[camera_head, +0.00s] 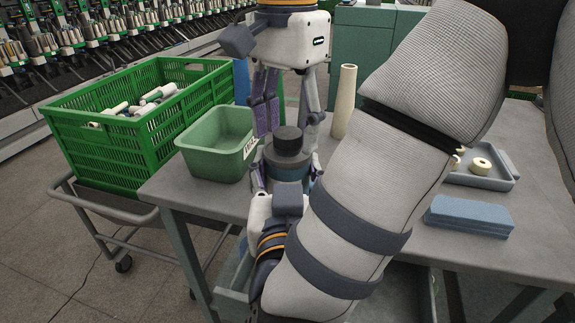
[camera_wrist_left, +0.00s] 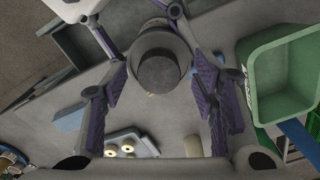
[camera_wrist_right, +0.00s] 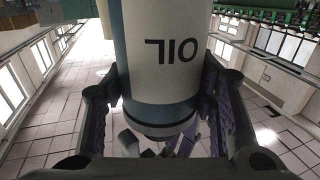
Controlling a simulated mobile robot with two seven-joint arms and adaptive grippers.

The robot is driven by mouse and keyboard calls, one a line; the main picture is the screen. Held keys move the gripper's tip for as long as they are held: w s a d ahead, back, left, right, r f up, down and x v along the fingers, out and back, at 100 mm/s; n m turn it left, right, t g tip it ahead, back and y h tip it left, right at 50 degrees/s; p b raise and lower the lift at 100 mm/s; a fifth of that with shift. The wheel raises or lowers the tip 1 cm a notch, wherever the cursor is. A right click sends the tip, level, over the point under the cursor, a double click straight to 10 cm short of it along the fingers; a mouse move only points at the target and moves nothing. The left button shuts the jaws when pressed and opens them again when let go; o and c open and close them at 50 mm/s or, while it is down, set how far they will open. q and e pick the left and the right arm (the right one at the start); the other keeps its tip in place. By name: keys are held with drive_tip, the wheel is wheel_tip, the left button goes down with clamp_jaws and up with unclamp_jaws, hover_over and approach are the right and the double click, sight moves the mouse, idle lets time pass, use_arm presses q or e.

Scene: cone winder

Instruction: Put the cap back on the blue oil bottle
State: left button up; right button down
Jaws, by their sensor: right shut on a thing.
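The oil bottle (camera_wrist_right: 160,55), white with blue bands and OIL lettering, is upright in my right gripper (camera_wrist_right: 165,110), which is shut around it. In the head view its dark grey top (camera_head: 288,158) rises above the right fingers, with a narrower dark cylinder, which looks like the cap (camera_head: 288,137), standing on it. The same round dark top shows in the left wrist view (camera_wrist_left: 160,65). My left gripper (camera_head: 288,120) points down above the bottle, fingers spread on either side of the cap and apart from it. Whether the cap is fully seated cannot be told.
A green bin (camera_head: 215,160) stands left of the bottle on the grey table (camera_head: 400,255). A green crate (camera_head: 95,150) of bobbins is on a cart at left. A beige cone (camera_head: 344,100) stands behind. A grey tray (camera_head: 495,182) and blue block (camera_head: 468,214) lie right, beyond my right arm.

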use_arm(q)
drive_tip(key=shift+r, duration=0.1)
wheel_tip(320, 180, up, 7)
drive_tip(key=shift+r, duration=0.2)
idle(0.5)
